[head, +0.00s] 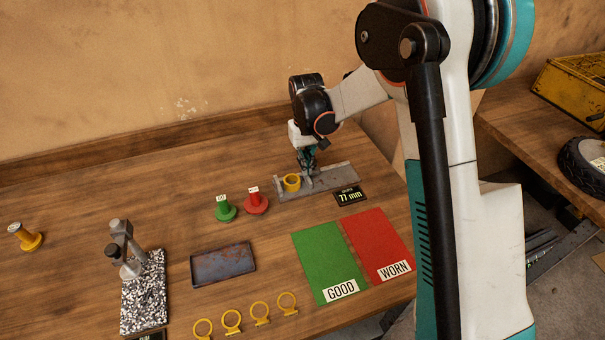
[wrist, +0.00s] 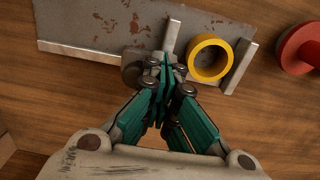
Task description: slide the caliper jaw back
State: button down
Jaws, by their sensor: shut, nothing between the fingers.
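The caliper is a grey, rust-flecked metal plate (head: 335,178) on the bench; it also shows in the wrist view (wrist: 95,22). Its end jaw (wrist: 241,66) stands at the plate's end. The sliding jaw (wrist: 172,38) is a light metal bar across the plate. A yellow ring (wrist: 193,58) lies between the two jaws, also in the head view (head: 291,183); I cannot tell whether it touches both. My gripper (wrist: 166,62) is shut and empty, pointing down beside the sliding jaw. Its fingers hide part of the jaw's base. The head view shows my gripper (head: 308,168) over the caliper.
A display (head: 349,195) reads 77 mm. Green (head: 223,208) and red (head: 256,202) pegs stand left of the caliper. Green GOOD (head: 325,258) and red WORN (head: 377,240) mats lie in front. A dark tray (head: 222,264) and a speckled stand (head: 145,295) sit farther left.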

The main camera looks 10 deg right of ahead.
jog(key=shift+w+d, duration=0.15)
jog(key=shift+d, duration=0.75)
jog(key=shift+a, duration=0.15)
dwell(0.6)
jog(key=shift+a+r, duration=0.1)
jog(key=shift+a, duration=0.25)
jog(key=shift+r+p, duration=1.85)
jog(key=shift+r, duration=1.6)
jog(key=shift+r, duration=0.1)
